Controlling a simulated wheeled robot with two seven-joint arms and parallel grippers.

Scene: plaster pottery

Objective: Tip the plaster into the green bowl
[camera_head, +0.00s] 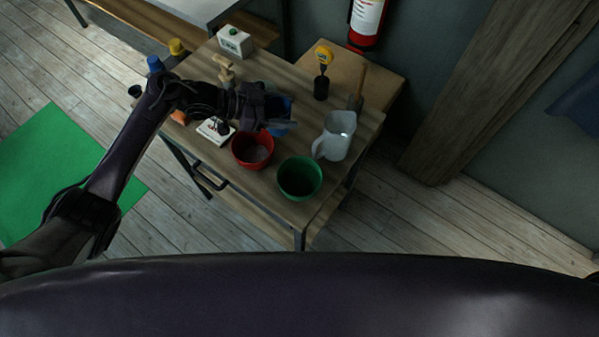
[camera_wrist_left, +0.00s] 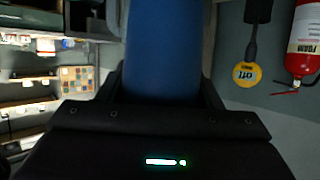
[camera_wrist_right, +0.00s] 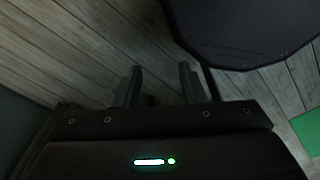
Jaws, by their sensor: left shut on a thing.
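The green bowl (camera_head: 300,190) stands near the front edge of the wooden table and looks empty, though its inside is dark. My left gripper (camera_head: 281,121) is shut on a blue container (camera_head: 284,105), behind the bowls and to the left of the white jug. The container also fills the space between the fingers in the left wrist view (camera_wrist_left: 163,50). What is inside it is hidden, and I see no plaster for certain. My right gripper (camera_wrist_right: 160,85) is open and empty in the right wrist view, over the floorboards.
A red bowl (camera_head: 252,162) stands left of the green bowl. A white jug (camera_head: 337,138) with a handle stands right of it. A dark item with a yellow round top (camera_head: 324,55), a white box (camera_head: 235,41) and a wooden figure (camera_head: 225,70) stand farther back.

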